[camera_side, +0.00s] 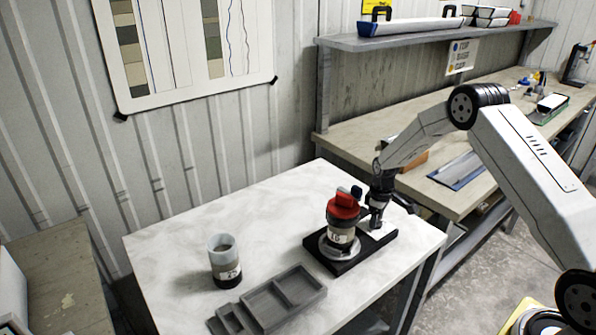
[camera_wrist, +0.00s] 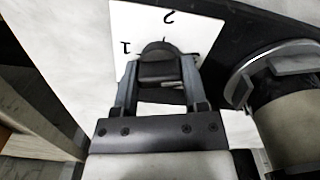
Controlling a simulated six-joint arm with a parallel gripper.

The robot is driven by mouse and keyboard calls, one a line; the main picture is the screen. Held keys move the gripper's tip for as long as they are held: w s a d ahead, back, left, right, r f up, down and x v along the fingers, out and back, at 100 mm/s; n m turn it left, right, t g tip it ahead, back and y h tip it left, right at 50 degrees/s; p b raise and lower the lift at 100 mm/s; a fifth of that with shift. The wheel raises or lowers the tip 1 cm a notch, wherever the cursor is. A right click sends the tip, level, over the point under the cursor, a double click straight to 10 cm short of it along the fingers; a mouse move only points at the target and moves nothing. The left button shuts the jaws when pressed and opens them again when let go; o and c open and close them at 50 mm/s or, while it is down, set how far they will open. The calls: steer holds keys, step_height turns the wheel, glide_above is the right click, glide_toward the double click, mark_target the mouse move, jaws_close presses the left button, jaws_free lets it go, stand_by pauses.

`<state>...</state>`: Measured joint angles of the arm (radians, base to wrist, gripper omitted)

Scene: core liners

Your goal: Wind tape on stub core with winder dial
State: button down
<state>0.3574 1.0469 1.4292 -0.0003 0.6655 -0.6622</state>
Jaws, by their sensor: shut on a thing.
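The winder's black base (camera_side: 322,262) sits near the right end of the white table. A short core (camera_side: 341,238) with a pale label stands upright in a round grey holder on it, with a red cap-like piece (camera_side: 344,207) on top. My gripper (camera_side: 376,222) points down at the base's far right end, beside the core. In the wrist view my gripper (camera_wrist: 160,82) is shut on the black dial knob (camera_wrist: 160,70). The white dial plate (camera_wrist: 128,22) shows the figures 1 and 2. The core (camera_wrist: 295,130) stands close on the right, partly cut off.
A second core (camera_side: 225,270), open at the top with a dark lower band, stands at the table's left. A grey compartment tray (camera_side: 258,310) lies at the front edge. The table's back left is clear. A workbench (camera_side: 440,130) and shelf (camera_side: 400,38) stand behind.

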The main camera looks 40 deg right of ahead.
steer(key=shift+m, duration=1.6)
steer(key=shift+c, duration=0.6)
jaws_free()
steer(key=shift+r, duration=0.15)
steer(key=shift+r, duration=3.8)
